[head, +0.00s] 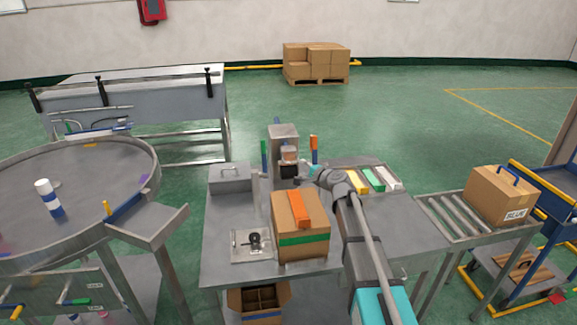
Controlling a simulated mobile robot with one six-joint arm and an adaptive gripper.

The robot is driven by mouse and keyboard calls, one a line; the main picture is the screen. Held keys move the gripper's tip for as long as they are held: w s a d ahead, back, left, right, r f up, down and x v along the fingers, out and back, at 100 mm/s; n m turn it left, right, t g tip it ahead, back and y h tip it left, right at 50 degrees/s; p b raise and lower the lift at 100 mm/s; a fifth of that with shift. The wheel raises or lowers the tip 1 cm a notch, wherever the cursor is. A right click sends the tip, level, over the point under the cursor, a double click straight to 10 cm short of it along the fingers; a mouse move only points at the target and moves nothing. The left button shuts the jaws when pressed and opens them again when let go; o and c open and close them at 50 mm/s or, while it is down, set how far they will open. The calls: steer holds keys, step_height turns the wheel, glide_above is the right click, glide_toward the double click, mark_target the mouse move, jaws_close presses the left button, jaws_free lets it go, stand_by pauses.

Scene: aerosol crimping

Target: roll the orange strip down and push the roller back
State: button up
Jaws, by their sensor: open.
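A cardboard box (287,224) stands on the steel workbench. An orange strip (297,208) lies on its top face, running to the front edge. A green band (303,239) crosses its front. A small black round part (254,239) sits on a metal plate left of the box; I cannot tell whether this is the roller. My gripper (306,174) is open, behind the box and beside the bench-top machine (284,140), apart from the orange strip. Its fingertips are small and hard to make out. My arm covers part of the bench right of the box.
A grey metal case (230,178) stands at the bench's back left. A tray of coloured blocks (374,180) lies at the back right. A roller conveyor (451,219) carries another carton (500,194) at right. A round table (100,180) stands at left.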

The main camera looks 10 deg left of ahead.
mark_target(292, 162)
steer(key=b+x, duration=0.1)
steer(key=x, duration=0.7)
